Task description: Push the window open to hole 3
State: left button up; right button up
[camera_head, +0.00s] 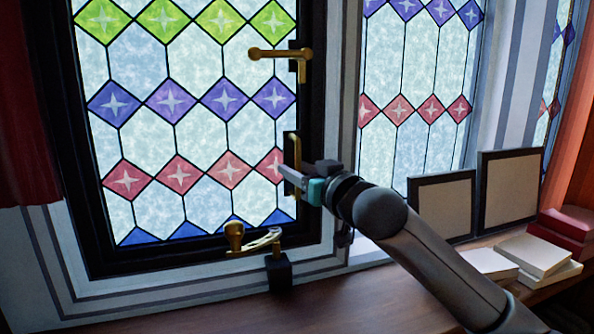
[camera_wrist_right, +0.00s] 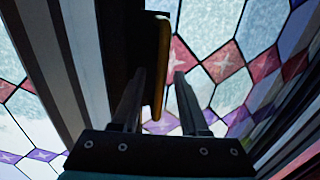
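The stained-glass window (camera_head: 200,130) has a dark frame; I cannot tell whether it stands slightly ajar. Its upright brass handle (camera_head: 295,150) is on the right side of the frame. My right gripper (camera_head: 290,180) is at the handle's lower part. In the right wrist view the fingers (camera_wrist_right: 160,95) are apart, with the brass handle (camera_wrist_right: 163,60) showing between them, nearer the left finger. Contact cannot be told. A brass stay (camera_head: 255,242) lies at the window's bottom edge above a black bracket (camera_head: 279,272); its holes are too small to tell. My left gripper is out of view.
A brass latch (camera_head: 280,54) is higher on the frame. A second patterned window (camera_head: 415,110) is at the right. Dark framed boards (camera_head: 510,188) and several books (camera_head: 535,254) stand on the wooden sill (camera_head: 200,312). A red curtain (camera_head: 22,120) hangs at the left.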

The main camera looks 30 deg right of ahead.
grip_shut()
dwell(1.2)
